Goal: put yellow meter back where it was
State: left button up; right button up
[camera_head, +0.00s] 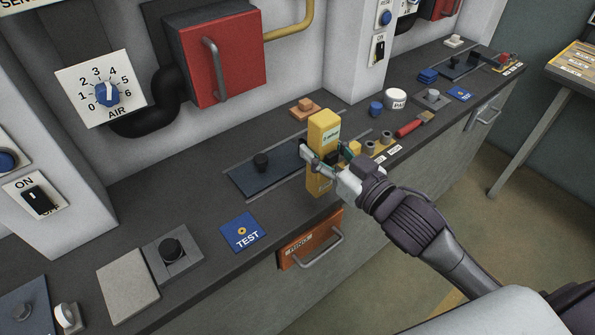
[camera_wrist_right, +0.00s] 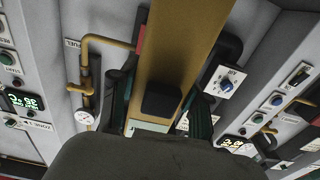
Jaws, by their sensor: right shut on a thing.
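The yellow meter (camera_head: 324,130) is a tall yellow block, held upright near the front edge of the dark counter in the head view. My right gripper (camera_head: 320,163) is shut around its middle, and its fingers hide part of it. I cannot tell whether its base touches the counter. In the right wrist view the meter (camera_wrist_right: 185,45) stands between the two fingers of the gripper (camera_wrist_right: 160,103), with a black part on its near face. My left gripper is in neither view.
A blue TEST mat (camera_head: 243,232) lies left of the meter, and a dark sliding plate (camera_head: 262,180) with a black knob is behind it. Right of it are dark sockets (camera_head: 370,147), a red-handled tool (camera_head: 408,128) and a white pot (camera_head: 395,98). An orange drawer (camera_head: 300,245) is below.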

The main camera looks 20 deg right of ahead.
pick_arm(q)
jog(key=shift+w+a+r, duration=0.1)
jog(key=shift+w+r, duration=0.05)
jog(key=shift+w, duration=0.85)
pick_arm(e)
jog(key=w+a+f, duration=0.3)
jog(key=a+f, duration=0.1)
jog(key=f, duration=0.3)
jog(key=shift+w, duration=0.3)
jog(key=o, duration=0.9)
jog(key=shift+f, duration=0.25)
jog(key=shift+c, duration=0.2)
jog(key=o, duration=0.5)
jog(key=shift+c, duration=0.2)
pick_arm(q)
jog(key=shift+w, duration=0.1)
